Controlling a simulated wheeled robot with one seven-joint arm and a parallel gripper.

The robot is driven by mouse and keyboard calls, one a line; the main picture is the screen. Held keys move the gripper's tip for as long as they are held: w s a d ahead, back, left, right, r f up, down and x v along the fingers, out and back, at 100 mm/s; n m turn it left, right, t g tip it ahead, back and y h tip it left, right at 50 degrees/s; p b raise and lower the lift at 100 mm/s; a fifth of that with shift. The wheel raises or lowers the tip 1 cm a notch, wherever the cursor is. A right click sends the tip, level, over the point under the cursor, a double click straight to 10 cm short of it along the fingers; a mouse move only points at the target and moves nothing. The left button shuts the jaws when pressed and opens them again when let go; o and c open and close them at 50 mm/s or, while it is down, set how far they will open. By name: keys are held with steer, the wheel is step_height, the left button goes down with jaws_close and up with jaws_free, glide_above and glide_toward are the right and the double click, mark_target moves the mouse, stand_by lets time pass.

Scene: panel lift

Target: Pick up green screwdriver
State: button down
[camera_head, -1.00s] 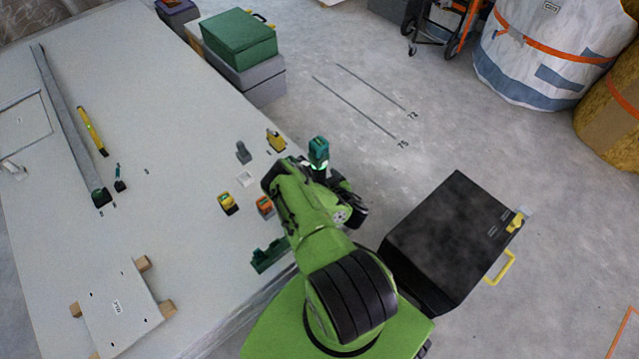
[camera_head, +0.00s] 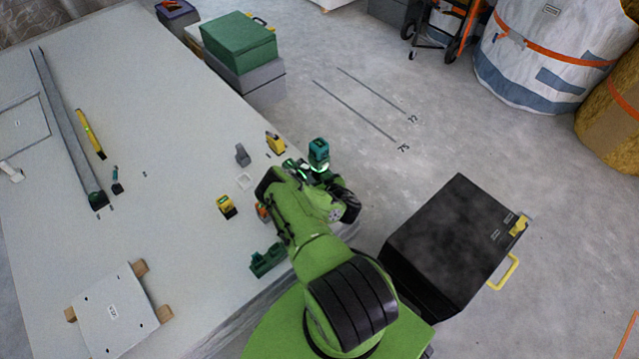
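A small dark teal tool (camera_head: 117,181) lies on the left part of the table, near the lower end of a long grey strip. It may be the green screwdriver, but it is too small to be sure. My arm reaches up from the bottom middle over the table's right edge, far to the right of that tool. The arm's end bends away from the camera, and my gripper's fingers are hidden or too unclear to make out. A teal block (camera_head: 319,150) with green light below it shows at the arm's end; I cannot tell whether it is part of my arm.
The pale table (camera_head: 185,215) bears a yellow level (camera_head: 91,134), a raised white panel (camera_head: 114,312) on wooden blocks, a yellow device (camera_head: 227,207), a grey piece (camera_head: 242,155) and a green holder (camera_head: 267,260). A black case (camera_head: 455,240) stands right of my arm.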

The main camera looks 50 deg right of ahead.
mark_target(322, 161)
steer(key=shift+r, duration=0.1)
step_height(322, 161, up, 10)
steer(key=p, duration=0.5)
steer(key=shift+w, duration=0.1)
